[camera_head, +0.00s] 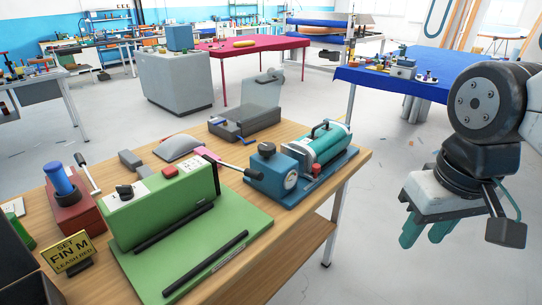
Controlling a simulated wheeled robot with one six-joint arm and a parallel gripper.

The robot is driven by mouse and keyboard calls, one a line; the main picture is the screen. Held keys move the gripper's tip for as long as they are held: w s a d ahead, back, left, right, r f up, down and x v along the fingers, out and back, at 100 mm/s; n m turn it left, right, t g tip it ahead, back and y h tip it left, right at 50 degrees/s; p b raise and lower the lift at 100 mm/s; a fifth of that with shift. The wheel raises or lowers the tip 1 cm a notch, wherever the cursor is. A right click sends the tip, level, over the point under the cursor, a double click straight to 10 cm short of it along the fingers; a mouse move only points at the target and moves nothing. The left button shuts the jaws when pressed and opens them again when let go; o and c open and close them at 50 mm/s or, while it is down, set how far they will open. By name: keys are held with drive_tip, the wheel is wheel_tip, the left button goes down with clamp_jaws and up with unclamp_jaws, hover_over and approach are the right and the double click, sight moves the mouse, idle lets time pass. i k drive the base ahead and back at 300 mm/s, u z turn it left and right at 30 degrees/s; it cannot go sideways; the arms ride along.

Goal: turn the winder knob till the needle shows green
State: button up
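A green machine (165,205) with a long slot stands on the wooden table at the left. No label marks either as the winder, and the needle and any green zone are too small to read. My gripper (424,240) hangs right of the table, fingers apart and empty, well away from both knobs.
A teal cylinder (326,145) lies behind the blue unit. A red block with a blue cylinder (62,180), a lever and a yellow sign (68,254) stand at left. A grey open case (245,119) is at the back. Floor is clear beside the table's right edge.

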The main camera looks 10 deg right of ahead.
sight(266, 150)
drive_tip(key=u, duration=0.95)
drive_tip(key=k, duration=0.1)
drive_tip(key=z, duration=1.55)
drive_tip(key=i, duration=0.7)
drive_tip(key=u, duration=0.4)
drive_tip(key=i, duration=0.4)
drive_tip(key=u, duration=0.35)
